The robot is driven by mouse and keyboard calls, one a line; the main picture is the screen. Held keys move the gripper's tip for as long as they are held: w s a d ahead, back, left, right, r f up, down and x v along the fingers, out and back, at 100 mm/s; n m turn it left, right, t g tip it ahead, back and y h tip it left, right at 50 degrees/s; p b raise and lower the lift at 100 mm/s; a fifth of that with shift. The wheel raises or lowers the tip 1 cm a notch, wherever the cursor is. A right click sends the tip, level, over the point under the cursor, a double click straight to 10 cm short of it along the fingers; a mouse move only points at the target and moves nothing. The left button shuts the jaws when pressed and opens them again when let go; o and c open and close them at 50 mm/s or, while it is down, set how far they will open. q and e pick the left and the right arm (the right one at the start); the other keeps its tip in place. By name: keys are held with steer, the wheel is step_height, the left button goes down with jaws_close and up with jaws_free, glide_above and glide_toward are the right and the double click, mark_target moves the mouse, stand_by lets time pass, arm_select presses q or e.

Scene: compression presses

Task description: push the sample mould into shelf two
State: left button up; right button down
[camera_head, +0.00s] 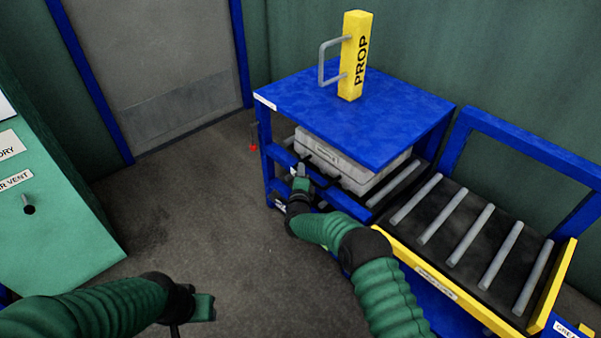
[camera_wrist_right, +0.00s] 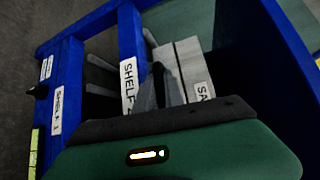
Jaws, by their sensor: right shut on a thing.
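The sample mould (camera_head: 345,160) is a flat grey block under the blue top of the rack (camera_head: 390,115), on a shelf level with the roller table. In the right wrist view the mould (camera_wrist_right: 195,65) shows a label partly reading "SA". My right gripper (camera_head: 301,178) is at the rack's front left, at the mould's near side. In the right wrist view its dark fingers (camera_wrist_right: 162,88) are shut on the mould's near edge, beside the "SHELF 2" label (camera_wrist_right: 129,85); the exact contact is partly hidden. My left gripper (camera_head: 203,305) is low at left, away from the rack; its jaws are unclear.
A yellow PROP block (camera_head: 354,60) with a grey handle stands on the rack. A roller table (camera_head: 470,230) with yellow edges adjoins it at right. A green cabinet (camera_head: 50,190) stands at left. The floor (camera_head: 190,200) between is clear. A "SHELF 1" label (camera_wrist_right: 58,110) shows in the wrist view.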

steer(key=c, duration=1.7)
jaws_free()
steer(key=shift+s+a+f, duration=0.1)
steer(key=shift+a+f, duration=0.15)
steer(key=shift+d+r, duration=0.1)
steer(key=shift+r, duration=0.05)
steer(key=shift+s+r, duration=0.1)
steer(key=s+p, duration=0.3)
steer(key=s, duration=0.2)
steer(key=s+a+r+p, duration=0.1)
steer(key=s+p, duration=0.2)
steer(key=s, duration=0.3)
steer(key=s+a+r+p, duration=0.1)
steer(key=s+p, duration=0.2)
steer(key=s, duration=0.2)
steer(key=shift+s, duration=0.15)
